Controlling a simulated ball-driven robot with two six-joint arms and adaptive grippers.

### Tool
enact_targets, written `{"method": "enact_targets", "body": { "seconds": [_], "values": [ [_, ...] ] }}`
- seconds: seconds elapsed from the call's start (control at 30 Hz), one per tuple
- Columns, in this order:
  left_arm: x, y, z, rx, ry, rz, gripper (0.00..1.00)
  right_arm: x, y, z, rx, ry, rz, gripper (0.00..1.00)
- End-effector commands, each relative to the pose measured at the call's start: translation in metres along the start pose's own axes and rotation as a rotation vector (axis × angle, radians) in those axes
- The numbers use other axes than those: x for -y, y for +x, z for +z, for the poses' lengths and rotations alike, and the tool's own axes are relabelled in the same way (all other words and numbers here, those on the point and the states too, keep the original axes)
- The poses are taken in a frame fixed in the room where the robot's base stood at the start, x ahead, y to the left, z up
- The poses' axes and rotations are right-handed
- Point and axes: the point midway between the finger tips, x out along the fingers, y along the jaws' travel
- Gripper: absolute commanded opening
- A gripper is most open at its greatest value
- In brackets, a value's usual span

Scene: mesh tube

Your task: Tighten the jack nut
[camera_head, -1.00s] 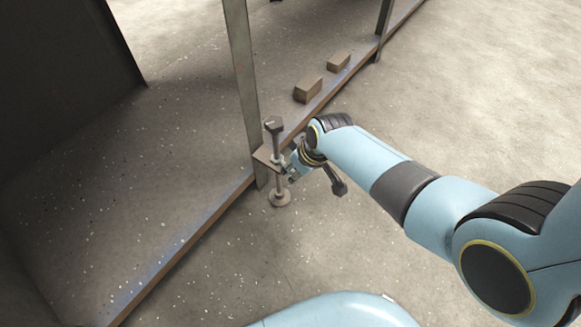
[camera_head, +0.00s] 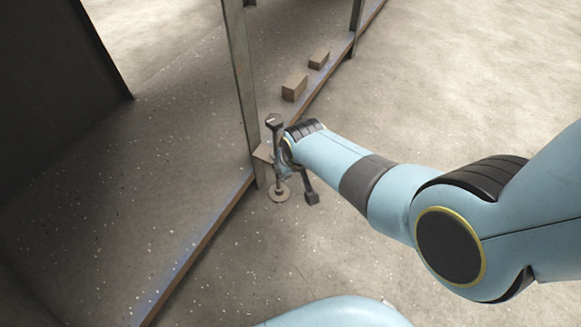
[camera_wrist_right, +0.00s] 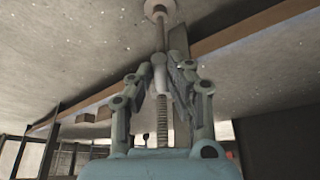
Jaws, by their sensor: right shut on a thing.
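The jack is an upright metal screw with a dark head (camera_head: 274,121) on top and a round foot (camera_head: 279,193) on the floor. It stands at a bracket plate (camera_head: 262,151) by the post at the platform edge. My right gripper (camera_head: 283,160) is at the screw near the bracket, partly hidden behind it. In the right wrist view the picture is upside down, with the foot (camera_wrist_right: 159,8) at the top. There my right gripper's fingers (camera_wrist_right: 161,78) close around the jack nut (camera_wrist_right: 159,66), with the threaded rod (camera_wrist_right: 162,118) running through. My left gripper is not in view.
A metal post (camera_head: 241,85) rises beside the jack from the platform's edge beam (camera_head: 200,242). Two small brown blocks, a nearer one (camera_head: 294,87) and a farther one (camera_head: 319,59), lie on the platform. The concrete floor to the right is open.

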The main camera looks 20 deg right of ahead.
Motion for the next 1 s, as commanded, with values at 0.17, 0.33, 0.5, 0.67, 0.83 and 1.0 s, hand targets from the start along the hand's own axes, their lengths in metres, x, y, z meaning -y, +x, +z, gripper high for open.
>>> {"method": "enact_targets", "body": {
  "seconds": [0.17, 0.33, 0.5, 0.67, 0.83, 1.0],
  "values": [
    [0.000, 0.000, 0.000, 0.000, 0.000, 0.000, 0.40, 0.001, 0.000, 0.000, 0.000, 0.003, -0.002, 0.00],
    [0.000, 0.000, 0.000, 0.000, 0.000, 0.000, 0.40, 0.001, 0.000, 0.000, 0.000, 0.002, -0.002, 0.23],
    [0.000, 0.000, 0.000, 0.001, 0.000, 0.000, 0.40, 0.001, 0.000, 0.000, 0.000, 0.002, -0.002, 0.38],
    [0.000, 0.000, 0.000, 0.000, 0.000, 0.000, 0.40, 0.001, 0.000, 0.000, 0.000, 0.001, -0.001, 0.38],
    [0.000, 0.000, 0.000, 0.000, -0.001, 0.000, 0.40, 0.001, -0.005, 0.000, -0.001, 0.002, -0.001, 0.38],
    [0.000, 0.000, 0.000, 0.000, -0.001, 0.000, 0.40, 0.001, -0.025, 0.001, -0.001, 0.002, -0.002, 0.38]
  ]
}}
